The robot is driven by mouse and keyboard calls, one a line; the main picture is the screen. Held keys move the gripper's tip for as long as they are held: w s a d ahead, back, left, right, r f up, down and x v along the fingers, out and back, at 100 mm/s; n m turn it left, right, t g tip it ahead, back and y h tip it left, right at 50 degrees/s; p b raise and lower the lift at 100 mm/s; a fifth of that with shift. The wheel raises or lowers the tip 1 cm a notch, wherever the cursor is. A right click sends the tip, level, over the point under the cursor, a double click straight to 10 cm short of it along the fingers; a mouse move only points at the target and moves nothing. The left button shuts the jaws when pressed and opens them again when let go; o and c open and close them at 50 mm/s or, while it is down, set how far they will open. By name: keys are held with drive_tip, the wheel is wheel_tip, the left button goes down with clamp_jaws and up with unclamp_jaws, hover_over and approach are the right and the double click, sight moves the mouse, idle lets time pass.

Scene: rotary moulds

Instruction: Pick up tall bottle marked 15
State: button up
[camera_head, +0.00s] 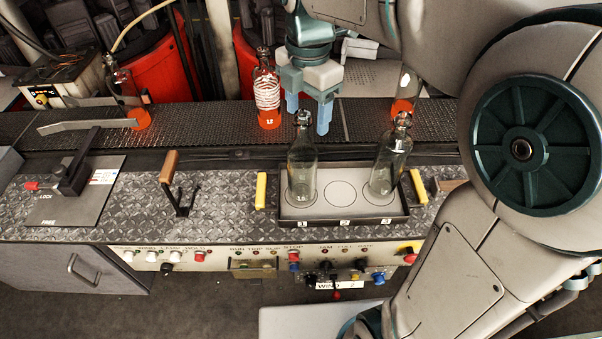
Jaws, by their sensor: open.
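A tall clear glass bottle (301,170) stands upright on spot 1 of the tray (340,219); the mark low on it looks like 15. A second clear bottle (388,165) stands on spot 3, with no number I can read. Spot 2 is empty. My gripper (308,113) points down with its blue fingers apart and empty. In the picture its fingertips lie either side of the first bottle's stopper, with the bottle drawn in front; I cannot tell the depth gap. An orange-glowing bottle (267,95) with white bands stands on the conveyor left of my gripper.
The dark conveyor (210,118) runs behind the tray and bears other orange-bottomed bottles (139,117) (404,100). Yellow handles (261,191) (418,187) flank the tray. A lever (177,185) rises from the deck at left. My arm fills the right.

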sight(302, 131)
drive_tip(key=f, duration=0.2)
drive_tip(key=a+f, duration=0.1)
drive_tip(key=f, duration=0.1)
drive_tip(key=shift+s+f+p, duration=0.15)
drive_tip(key=shift+f+p, duration=0.1)
drive_tip(key=shift+p, duration=0.15)
drive_tip(key=shift+f, duration=0.35)
drive_tip(key=shift+c, duration=0.2)
clamp_jaws()
